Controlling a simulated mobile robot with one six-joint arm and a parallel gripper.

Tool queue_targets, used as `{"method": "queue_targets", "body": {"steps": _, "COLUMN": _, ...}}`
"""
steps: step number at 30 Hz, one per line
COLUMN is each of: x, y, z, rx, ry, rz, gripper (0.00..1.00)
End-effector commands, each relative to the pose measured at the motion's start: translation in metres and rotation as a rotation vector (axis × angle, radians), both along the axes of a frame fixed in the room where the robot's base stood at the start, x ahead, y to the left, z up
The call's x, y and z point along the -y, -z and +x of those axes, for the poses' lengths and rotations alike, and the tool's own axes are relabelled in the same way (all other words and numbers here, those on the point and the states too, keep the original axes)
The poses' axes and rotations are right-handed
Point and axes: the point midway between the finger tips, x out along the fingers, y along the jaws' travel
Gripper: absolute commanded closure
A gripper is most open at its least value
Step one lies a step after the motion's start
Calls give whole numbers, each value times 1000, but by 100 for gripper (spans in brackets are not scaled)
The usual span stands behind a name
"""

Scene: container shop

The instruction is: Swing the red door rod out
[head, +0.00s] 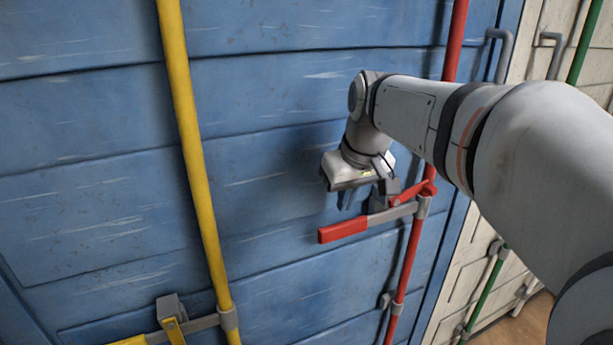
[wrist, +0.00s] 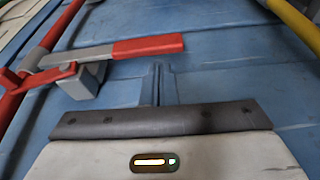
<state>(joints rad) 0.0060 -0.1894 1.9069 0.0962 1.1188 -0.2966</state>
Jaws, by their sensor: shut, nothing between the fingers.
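The red door rod (head: 405,270) runs up the blue container door, partly hidden behind my arm. Its handle (head: 342,230) has a red grip end and a grey bar joined to the rod, and points left along the door. A grey block (head: 386,190) with a red latch piece (head: 418,190) sits by the grey bar near the rod. My gripper (head: 347,200) is shut and empty, just above the red grip end in the head view. In the wrist view, its fingers (wrist: 158,84) appear beside the red grip (wrist: 148,46); I cannot tell whether they touch it.
A yellow rod (head: 195,150) with its own handle stands to the left on the same blue door (head: 80,170). To the right is a cream container (head: 465,270) with green rods (head: 486,295). Wooden floor (head: 525,322) shows at the lower right.

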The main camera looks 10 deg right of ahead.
Motion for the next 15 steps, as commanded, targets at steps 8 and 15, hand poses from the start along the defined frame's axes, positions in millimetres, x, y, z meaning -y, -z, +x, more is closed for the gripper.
{"method": "queue_targets", "body": {"steps": 8, "x": -2, "y": -28, "z": 21, "rx": 18, "ry": -47, "rz": 2, "gripper": 100}}
{"method": "queue_targets", "body": {"steps": 15, "x": -3, "y": -27, "z": 21, "rx": 18, "ry": -47, "rz": 2, "gripper": 100}}
